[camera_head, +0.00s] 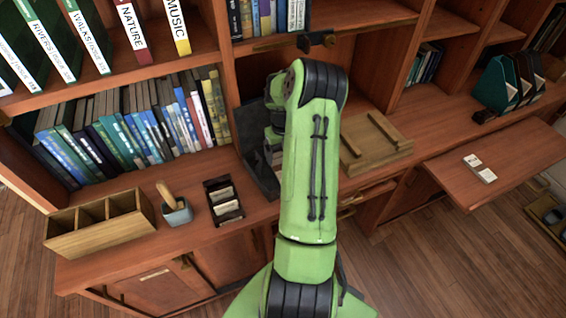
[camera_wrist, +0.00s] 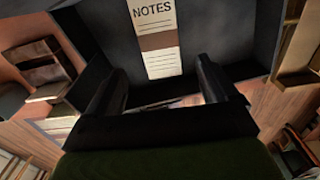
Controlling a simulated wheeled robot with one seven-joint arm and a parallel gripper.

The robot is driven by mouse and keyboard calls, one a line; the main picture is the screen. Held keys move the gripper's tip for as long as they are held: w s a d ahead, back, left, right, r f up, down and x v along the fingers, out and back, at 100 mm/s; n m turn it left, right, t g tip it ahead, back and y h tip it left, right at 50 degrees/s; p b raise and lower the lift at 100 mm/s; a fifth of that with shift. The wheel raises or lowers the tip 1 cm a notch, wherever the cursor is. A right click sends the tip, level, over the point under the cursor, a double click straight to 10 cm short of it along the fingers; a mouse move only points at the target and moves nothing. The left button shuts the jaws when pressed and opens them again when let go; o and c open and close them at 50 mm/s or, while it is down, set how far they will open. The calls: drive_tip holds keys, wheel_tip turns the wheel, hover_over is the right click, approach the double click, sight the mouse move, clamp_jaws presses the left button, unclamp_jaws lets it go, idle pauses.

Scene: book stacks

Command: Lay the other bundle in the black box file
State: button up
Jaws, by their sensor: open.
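The black box file (camera_head: 250,150) stands on the desk ledge left of my green arm, partly hidden by it. The wrist view shows large dark panels of it (camera_wrist: 215,35), with a pale strip lettered NOTES. My gripper (camera_wrist: 162,80) is open, its two dark fingers apart in front of these panels. A pale strip shows low between the fingers; I cannot tell what it is. In the head view my arm hides the gripper. A small white bundle (camera_head: 480,168) with a dark middle lies on the pull-out leaf (camera_head: 510,150) at the right.
A wooden tray (camera_head: 393,158) sits right of my arm. A small black card holder (camera_head: 223,200), a grey pot (camera_head: 178,213) and a wooden divided box (camera_head: 98,232) stand on the left ledge. Books fill the shelf behind. Teal file holders (camera_head: 495,85) stand at the far right.

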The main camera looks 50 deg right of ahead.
drive_tip(key=w+a+r+n+h, duration=0.1)
drive_tip(key=w+a+r+n, duration=0.1)
drive_tip(key=a+r+n, duration=0.5)
drive_tip(key=w+a+r+n+h, duration=0.1)
drive_tip(key=a+r+n, duration=0.35)
drive_tip(key=r, duration=0.55)
drive_tip(key=s+a+r+n+t, duration=0.2)
drive_tip(key=a+r+n, duration=0.4)
drive_tip(key=a+n, duration=0.35)
drive_tip(key=s+a+r+n+t+y, duration=0.2)
drive_tip(key=s+a+n, duration=1.1)
drive_tip(key=n, duration=0.8)
drive_tip(key=shift+s+a+r+t, duration=0.2)
drive_tip(key=shift+a+t, duration=0.2)
drive_tip(key=shift+t, duration=0.4)
drive_tip(key=shift+d, duration=0.1)
